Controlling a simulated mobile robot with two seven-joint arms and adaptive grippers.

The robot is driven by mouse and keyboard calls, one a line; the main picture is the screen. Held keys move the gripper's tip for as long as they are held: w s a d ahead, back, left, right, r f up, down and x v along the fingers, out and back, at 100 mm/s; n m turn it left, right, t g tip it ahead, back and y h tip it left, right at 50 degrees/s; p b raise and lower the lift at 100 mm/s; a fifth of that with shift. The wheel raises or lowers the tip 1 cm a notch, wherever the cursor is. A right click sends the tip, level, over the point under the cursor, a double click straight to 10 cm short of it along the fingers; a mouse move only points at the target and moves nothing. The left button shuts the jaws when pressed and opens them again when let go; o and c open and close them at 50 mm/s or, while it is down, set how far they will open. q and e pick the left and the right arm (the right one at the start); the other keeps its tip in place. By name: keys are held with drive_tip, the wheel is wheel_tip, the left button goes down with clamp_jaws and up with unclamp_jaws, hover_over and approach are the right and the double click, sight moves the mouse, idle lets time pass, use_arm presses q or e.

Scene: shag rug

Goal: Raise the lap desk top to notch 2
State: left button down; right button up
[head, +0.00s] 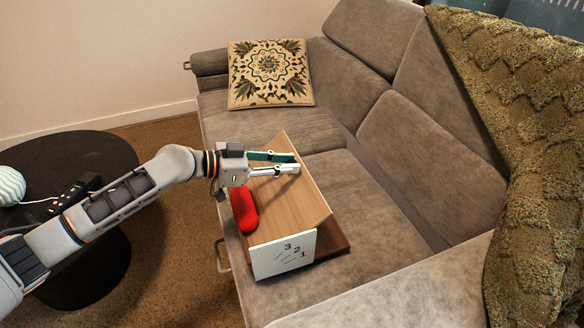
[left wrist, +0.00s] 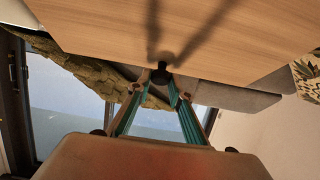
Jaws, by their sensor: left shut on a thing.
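The lap desk lies on the sofa seat in the head view. Its light wooden top (head: 285,205) is tilted, with the edge toward the sofa back raised above the darker base (head: 333,243). A white side panel (head: 283,257) carries the marks 3, 2 and 1; which notch the support is at is hidden. My left gripper (head: 296,162) reaches over the top to its raised edge. In the left wrist view the fingertips (left wrist: 163,80) are shut on a small black knob (left wrist: 162,72) at the edge of the wooden top (left wrist: 220,40). My right gripper is not in view.
A red pad (head: 244,210) lies along the desk's near edge, under my left wrist. A patterned cushion (head: 270,75) rests on the sofa (head: 265,125). A knitted throw (head: 530,130) hangs at the right. A dark round table (head: 100,150) stands at the left.

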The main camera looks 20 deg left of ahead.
use_arm(q)
drive_tip(key=shift+s+f, duration=0.15)
drive_tip(key=shift+f, duration=0.2)
drive_tip(key=c, duration=1.8)
unclamp_jaws()
drive_tip(key=shift+a, duration=0.15)
drive_tip(key=shift+r, duration=0.15)
drive_tip(key=shift+a, duration=0.1)
drive_tip(key=shift+v, duration=5.9)
drive_tip(key=shift+c, duration=0.2)
